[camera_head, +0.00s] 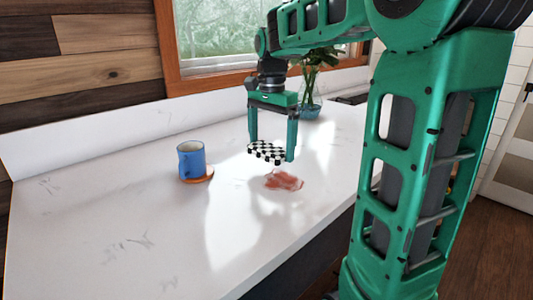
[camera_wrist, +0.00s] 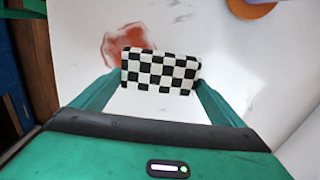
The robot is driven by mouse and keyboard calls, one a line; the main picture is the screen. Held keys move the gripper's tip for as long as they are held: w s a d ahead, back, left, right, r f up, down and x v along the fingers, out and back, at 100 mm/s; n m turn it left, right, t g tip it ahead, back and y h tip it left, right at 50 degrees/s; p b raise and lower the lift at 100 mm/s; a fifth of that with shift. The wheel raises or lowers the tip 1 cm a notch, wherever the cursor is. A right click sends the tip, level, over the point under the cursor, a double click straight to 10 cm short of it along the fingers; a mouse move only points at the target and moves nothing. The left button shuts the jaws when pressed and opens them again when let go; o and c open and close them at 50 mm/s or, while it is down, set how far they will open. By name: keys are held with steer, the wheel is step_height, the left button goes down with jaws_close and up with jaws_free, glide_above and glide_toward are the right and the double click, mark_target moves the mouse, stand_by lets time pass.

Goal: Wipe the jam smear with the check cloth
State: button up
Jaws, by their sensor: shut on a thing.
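The black-and-white check cloth (camera_head: 266,152) is held between the fingers of my gripper (camera_head: 270,150), raised above the white counter. In the wrist view the cloth (camera_wrist: 160,71) spans the space between the two green fingertips (camera_wrist: 158,85). The jam smear (camera_head: 283,181) is a reddish patch on the counter, below and slightly right of the cloth in the head view. In the wrist view the smear (camera_wrist: 126,44) shows beyond the cloth at upper left, partly hidden by it. The cloth looks apart from the smear.
A blue mug (camera_head: 191,160) stands on an orange-brown coaster (camera_head: 198,178) left of my gripper. A glass vase with a plant (camera_head: 310,107) stands behind, near the window. The counter (camera_head: 110,225) is clear at the front left. Its front edge runs along the right, near my arm.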

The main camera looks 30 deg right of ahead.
mark_target(271, 146)
steer(key=shift+r, duration=1.5)
steer(key=shift+s, duration=0.15)
